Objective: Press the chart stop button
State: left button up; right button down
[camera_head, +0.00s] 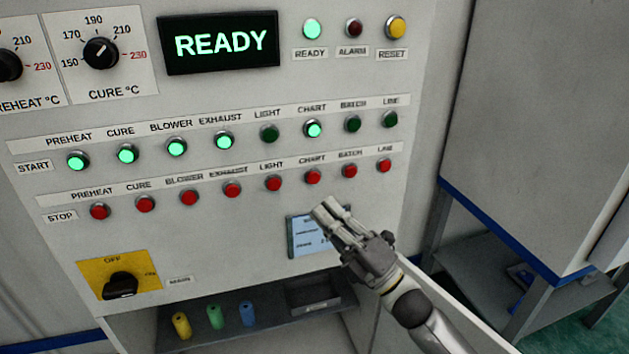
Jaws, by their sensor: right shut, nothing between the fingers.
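The red chart stop button (312,177) is in the lower STOP row, under its CHART label, between the red light stop button (273,183) and the red batch stop button (349,170). The green chart start button (313,129) above it is lit. My right gripper (331,209) is shut and empty, with its fingertips just below and slightly right of the chart stop button in the picture. The tips look apart from the button; their distance from the panel is hard to tell. My left gripper is not in view.
A display (220,43) reads READY. A small screen (302,238) on the panel is partly hidden behind my right gripper. A yellow-plated main switch (120,284) is at lower left. Coloured cylinders (215,316) stand on a shelf below. A grey cabinet (550,120) stands at right.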

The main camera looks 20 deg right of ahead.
aim_at(313, 177)
jog(key=shift+w+a+b, duration=0.1)
jog(key=shift+w+b, duration=1)
jog(key=shift+w, duration=2.2)
jog(key=shift+w, duration=0.45)
jog(key=shift+w+b, duration=0.4)
jog(key=shift+b, duration=0.15)
jog(key=shift+s, duration=0.15)
jog(key=shift+s+p, duration=0.3)
jog(key=shift+s, duration=0.45)
